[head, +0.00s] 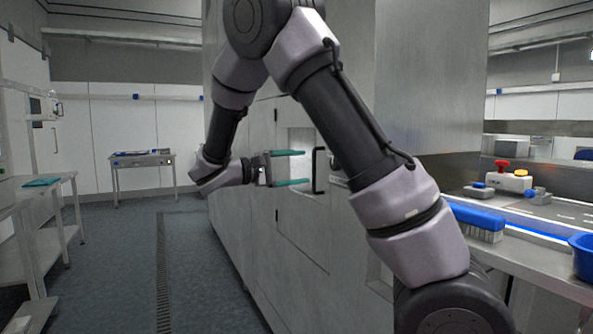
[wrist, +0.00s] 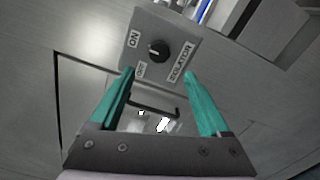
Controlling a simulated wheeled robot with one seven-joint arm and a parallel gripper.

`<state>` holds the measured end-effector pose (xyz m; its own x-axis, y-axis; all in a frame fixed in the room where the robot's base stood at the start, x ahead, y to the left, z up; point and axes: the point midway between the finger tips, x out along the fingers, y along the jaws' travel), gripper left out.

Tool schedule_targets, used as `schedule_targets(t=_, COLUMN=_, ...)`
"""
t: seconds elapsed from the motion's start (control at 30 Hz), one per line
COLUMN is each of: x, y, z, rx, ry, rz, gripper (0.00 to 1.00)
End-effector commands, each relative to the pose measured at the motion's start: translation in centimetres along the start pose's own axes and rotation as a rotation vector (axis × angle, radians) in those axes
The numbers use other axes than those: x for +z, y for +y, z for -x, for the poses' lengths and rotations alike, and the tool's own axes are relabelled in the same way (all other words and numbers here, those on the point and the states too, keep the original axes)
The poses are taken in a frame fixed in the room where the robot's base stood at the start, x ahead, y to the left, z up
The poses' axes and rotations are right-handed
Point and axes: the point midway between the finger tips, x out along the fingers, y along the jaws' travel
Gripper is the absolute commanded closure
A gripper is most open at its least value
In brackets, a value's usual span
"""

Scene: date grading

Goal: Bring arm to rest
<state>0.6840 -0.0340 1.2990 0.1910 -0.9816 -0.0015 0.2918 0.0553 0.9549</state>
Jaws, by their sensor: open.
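My gripper (head: 303,168) is at the end of my raised, bent arm in the head view. Its two teal fingers are spread apart, one above the other, with nothing between them. They point right, in front of the grey cabinet face, near a black bar handle (head: 318,170). In the wrist view, my gripper (wrist: 159,75) is also open and empty. A grey isolator box (wrist: 185,28) with ON and OFF labels and a black knob (wrist: 158,51) lies beyond the fingertips. I cannot tell whether the fingers touch anything.
A steel counter on the right holds a blue brush (head: 478,222), a blue bowl (head: 583,256) and a small device with a red knob (head: 510,178). A small table (head: 143,162) stands at the back wall, and a shelf rack (head: 42,262) at the left. The floor (head: 125,240) between is clear.

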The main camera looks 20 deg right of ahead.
Motion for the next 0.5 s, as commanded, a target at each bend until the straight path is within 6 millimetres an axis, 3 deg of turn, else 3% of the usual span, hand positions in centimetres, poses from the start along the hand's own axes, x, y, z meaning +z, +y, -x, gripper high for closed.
schedule_targets(t=0.17, x=1.7, y=-0.9, z=-2.5, rx=-0.132, ry=-0.02, rz=0.007, gripper=0.2)
schedule_targets(t=0.33, x=6.6, y=-4.1, z=-6.5, rx=-0.503, ry=-0.039, rz=-0.018, gripper=0.2)
schedule_targets(t=0.5, x=11.7, y=-7.2, z=-7.2, rx=-0.9, ry=-0.011, rz=-0.133, gripper=0.2)
